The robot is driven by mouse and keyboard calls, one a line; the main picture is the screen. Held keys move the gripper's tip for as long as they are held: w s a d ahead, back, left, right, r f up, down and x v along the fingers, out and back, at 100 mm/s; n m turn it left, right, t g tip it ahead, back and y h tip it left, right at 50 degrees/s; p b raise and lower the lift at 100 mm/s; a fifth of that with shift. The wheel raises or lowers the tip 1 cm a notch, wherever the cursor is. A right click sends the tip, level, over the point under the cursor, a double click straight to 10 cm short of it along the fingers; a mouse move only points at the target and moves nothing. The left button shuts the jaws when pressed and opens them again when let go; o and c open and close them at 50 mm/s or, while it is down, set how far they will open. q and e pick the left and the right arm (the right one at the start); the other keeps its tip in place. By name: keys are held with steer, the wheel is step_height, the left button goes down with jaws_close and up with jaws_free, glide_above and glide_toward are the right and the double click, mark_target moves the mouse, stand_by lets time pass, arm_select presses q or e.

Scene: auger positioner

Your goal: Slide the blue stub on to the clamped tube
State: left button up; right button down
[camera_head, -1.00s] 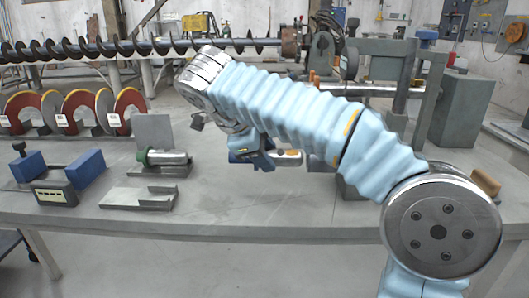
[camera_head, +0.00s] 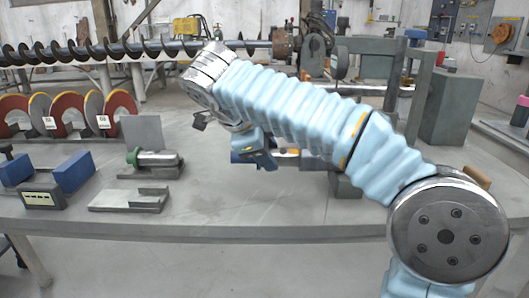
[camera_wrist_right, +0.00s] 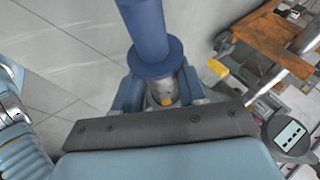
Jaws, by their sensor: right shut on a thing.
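My right gripper (camera_head: 262,157) reaches in from the right and hangs low above the workbench (camera_head: 255,205). In the right wrist view it (camera_wrist_right: 158,90) is shut on the blue stub (camera_wrist_right: 147,32), whose blue barrel and flange stand out beyond the fingers, with a metal part with an orange tip between them. In the head view the stub's blue end (camera_head: 238,157) shows left of the fingers, and a metal part with an orange spot (camera_head: 288,153) to their right. A horizontal steel tube (camera_head: 402,92) sits in a grey stand behind my forearm, which partly hides it; whether it is the clamped tube, I cannot tell.
A metal cylinder with a green end (camera_head: 158,158) lies on a plate at left. A flat bracket (camera_head: 115,200), blue blocks (camera_head: 73,171) and red half-discs (camera_head: 68,115) stand farther left. A grey block (camera_head: 345,187) sits under my forearm. The front middle of the bench is clear.

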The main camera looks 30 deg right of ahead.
mark_target(289, 152)
steer(key=shift+s+d+b, duration=0.4)
steer(key=shift+s+d, duration=0.15)
steer(key=shift+d, duration=0.35)
steer(key=shift+s+d+b, duration=0.35)
steer(key=shift+s+d, duration=0.2)
steer(key=shift+d, duration=0.35)
steer(key=c, duration=0.5)
jaws_free()
steer(key=shift+c, duration=0.2)
steer(key=p+v, duration=0.8)
steer(key=v, duration=0.6)
steer(key=shift+f, duration=0.1)
steer(key=shift+c, duration=0.3)
